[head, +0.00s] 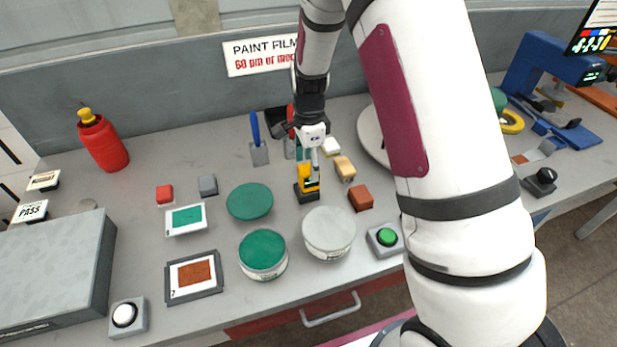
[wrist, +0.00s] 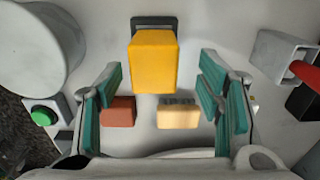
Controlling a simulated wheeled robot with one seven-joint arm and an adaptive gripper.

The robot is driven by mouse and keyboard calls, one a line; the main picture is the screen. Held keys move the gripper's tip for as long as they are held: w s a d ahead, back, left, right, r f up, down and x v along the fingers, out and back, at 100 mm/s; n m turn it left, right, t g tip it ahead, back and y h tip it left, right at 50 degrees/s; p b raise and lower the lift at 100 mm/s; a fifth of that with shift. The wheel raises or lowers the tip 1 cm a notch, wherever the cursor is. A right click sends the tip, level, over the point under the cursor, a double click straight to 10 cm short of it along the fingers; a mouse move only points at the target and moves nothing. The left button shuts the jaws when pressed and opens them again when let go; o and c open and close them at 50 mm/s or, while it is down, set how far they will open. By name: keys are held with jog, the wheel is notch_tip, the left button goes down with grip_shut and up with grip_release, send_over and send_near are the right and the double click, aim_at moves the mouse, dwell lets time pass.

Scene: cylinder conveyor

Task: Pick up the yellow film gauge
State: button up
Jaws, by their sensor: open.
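The yellow film gauge (head: 308,181) stands on a dark base on the grey bench in the head view. In the wrist view the yellow film gauge (wrist: 154,62) is at the upper middle, with its dark base behind it. My gripper (head: 311,146) is just above the gauge in the head view, its fingers partly hidden by the arm. In the wrist view my gripper (wrist: 164,97) is open, its teal-padded fingers spread left and right of the gauge. I see no contact between fingers and gauge.
A reddish-brown block (head: 361,197) and a tan block (head: 344,168) lie right of the gauge. A pale round can (head: 328,231) and a green-topped can (head: 262,252) stand in front. A green button (head: 387,238) is nearby. A blue-handled scraper (head: 257,139) stands left of the gripper.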

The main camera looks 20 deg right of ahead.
aim_at(309, 179)
jog(key=f, duration=0.3)
jog(key=f+p, duration=0.1)
jog(key=shift+s+a+f, duration=0.15)
jog(key=shift+s+f, duration=0.15)
jog(key=shift+s, duration=0.05)
jog(key=shift+f, duration=0.4)
jog(key=c, duration=1.3)
